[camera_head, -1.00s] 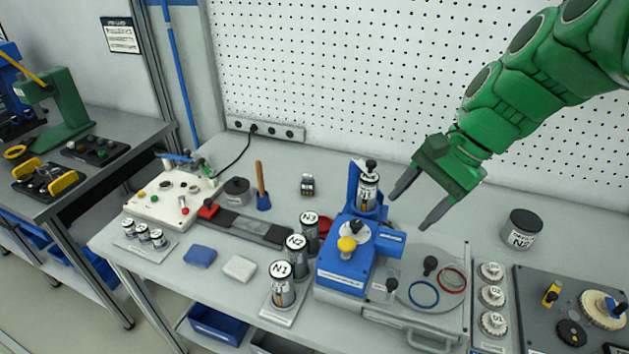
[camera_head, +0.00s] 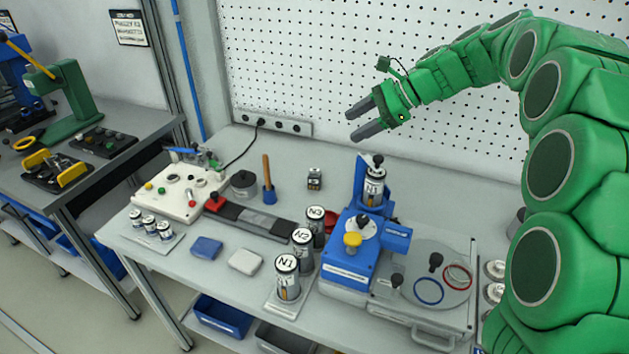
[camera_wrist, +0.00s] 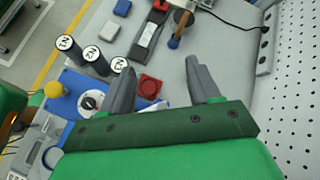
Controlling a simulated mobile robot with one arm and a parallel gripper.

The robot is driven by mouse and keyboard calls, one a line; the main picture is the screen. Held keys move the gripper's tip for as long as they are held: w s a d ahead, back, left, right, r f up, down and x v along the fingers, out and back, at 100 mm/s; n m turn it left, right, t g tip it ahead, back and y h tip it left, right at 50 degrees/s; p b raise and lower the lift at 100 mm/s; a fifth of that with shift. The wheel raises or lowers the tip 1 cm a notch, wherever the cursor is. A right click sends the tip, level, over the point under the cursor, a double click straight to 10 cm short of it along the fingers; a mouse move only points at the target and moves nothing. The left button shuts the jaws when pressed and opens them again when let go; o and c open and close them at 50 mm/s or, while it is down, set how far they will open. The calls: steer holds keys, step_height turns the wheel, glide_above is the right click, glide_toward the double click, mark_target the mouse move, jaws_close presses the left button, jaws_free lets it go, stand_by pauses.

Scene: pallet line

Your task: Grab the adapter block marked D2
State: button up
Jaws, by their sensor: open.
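The adapter blocks are silver round pieces in a column at the right of the bench, partly covered by my arm in the head view. The upper one (camera_head: 495,269) and the middle one (camera_head: 494,292) show in part; the lower one is hidden. Their marks cannot be read now; a second ago the middle one appeared marked D2. My gripper (camera_head: 352,125) is open and empty, raised above the back of the bench, well left of the blocks. Its fingers also show in the wrist view (camera_wrist: 161,67), where no adapter block is visible.
A blue fixture (camera_head: 347,262) holding a canister (camera_head: 374,188) stands below my gripper. Canisters N1 (camera_head: 287,278), N2 (camera_head: 302,252) and N3 (camera_head: 315,222) stand left of it. The pegboard (camera_head: 300,70) rises behind the bench.

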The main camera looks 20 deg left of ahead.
mark_target(309, 178)
steer(key=shift+w+a+f+m+y, duration=1.8)
steer(key=shift+w+a+f+m, duration=0.65)
steer(key=shift+w+a, duration=3.05)
steer(key=f, duration=1.4)
steer(key=w+f, duration=0.1)
steer(key=f, duration=0.6)
steer(key=shift+d+f, duration=0.3)
steer(key=shift+d, duration=0.1)
steer(key=shift+w+x, duration=0.1)
steer(key=shift+x, duration=1.8)
steer(key=shift+w+x, duration=0.15)
steer(key=shift+x, duration=1.8)
steer(key=shift+c, duration=0.2)
steer(key=c, duration=1)
steer(key=shift+c, duration=0.2)
